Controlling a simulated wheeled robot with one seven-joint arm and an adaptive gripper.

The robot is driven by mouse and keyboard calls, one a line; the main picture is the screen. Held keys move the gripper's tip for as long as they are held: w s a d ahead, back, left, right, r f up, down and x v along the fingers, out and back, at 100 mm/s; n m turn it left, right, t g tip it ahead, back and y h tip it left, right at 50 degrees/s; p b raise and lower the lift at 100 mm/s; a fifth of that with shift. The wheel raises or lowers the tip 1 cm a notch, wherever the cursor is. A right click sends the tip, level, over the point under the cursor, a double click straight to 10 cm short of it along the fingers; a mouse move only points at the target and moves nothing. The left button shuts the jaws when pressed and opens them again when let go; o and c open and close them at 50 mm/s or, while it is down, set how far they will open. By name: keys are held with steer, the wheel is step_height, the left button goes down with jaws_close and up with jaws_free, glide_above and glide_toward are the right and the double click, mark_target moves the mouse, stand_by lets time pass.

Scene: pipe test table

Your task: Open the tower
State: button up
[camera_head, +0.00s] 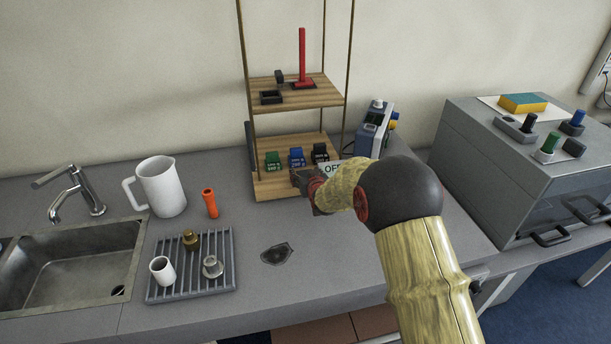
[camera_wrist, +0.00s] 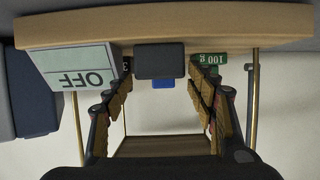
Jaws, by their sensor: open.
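The tower has a lower wooden shelf (camera_head: 275,187), an upper wooden shelf (camera_head: 318,97) and thin brass posts (camera_head: 246,60). An OFF sign (camera_head: 332,168) sits at the lower shelf's right front; it shows upside down in the wrist view (camera_wrist: 75,68). My gripper (camera_head: 306,181) is at the lower shelf's front edge. In the wrist view, its open fingers (camera_wrist: 160,88) stand either side of a dark grey block (camera_wrist: 160,60) at the board's edge. There are visible gaps on both sides of the block. In the head view my gripper hides this block.
Green (camera_head: 273,161), blue (camera_head: 296,157) and black (camera_head: 320,153) weights stand on the lower shelf. A red upright bar (camera_head: 302,55) is on the upper shelf. Left are a white jug (camera_head: 162,188), orange tube (camera_head: 210,202) and rack (camera_head: 164,290); right is a grey machine (camera_head: 480,150).

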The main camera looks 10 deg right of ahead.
steer(key=shift+c, duration=1.3)
steer(key=c, duration=1.1)
steer(key=shift+c, duration=0.3)
